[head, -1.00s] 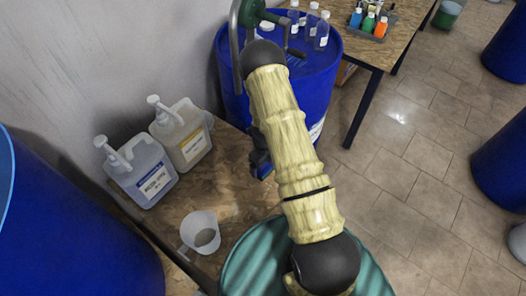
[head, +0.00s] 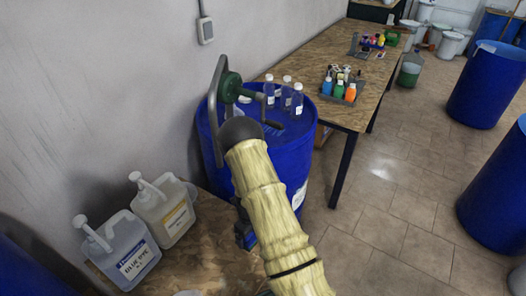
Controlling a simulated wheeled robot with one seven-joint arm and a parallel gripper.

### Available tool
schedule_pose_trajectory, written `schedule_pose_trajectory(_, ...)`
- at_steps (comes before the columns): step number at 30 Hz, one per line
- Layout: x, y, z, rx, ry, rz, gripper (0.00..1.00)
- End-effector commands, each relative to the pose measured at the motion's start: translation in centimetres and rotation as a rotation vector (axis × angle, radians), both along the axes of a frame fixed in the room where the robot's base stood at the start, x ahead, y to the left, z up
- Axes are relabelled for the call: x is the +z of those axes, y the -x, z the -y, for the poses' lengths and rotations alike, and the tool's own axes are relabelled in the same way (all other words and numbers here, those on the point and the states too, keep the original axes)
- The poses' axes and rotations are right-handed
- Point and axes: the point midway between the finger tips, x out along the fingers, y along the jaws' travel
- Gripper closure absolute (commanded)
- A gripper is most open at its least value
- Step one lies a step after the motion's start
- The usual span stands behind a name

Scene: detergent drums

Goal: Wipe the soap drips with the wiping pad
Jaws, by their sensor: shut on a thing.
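My arm reaches forward over the wooden bench, and my dark gripper (head: 244,226) shows only in part at its left side, low in front of the blue drum (head: 225,150). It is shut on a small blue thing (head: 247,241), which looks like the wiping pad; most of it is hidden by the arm. The drum stands upright with a green hand pump (head: 231,88) on its lid. A small brighter blue patch (head: 274,124) shows on the lid by the pump spout, perhaps soap drips; it is too small to be sure.
Several clear bottles (head: 287,95) stand at the back of the lid. Two pump jugs (head: 128,252) (head: 165,210) stand on the near bench (head: 205,255). A wooden table (head: 345,108) with a bottle tray stands behind. Tiled floor at right is clear between blue drums.

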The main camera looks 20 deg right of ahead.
Motion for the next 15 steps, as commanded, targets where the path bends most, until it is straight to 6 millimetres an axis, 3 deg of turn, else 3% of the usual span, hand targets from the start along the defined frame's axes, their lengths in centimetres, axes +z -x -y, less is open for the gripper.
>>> schedule_pose_trajectory(11,0.1,0.0,0.1,0.004,0.000,0.000,0.40)
schedule_pose_trajectory(15,1.1,0.0,-0.1,0.078,-0.001,0.001,0.40)
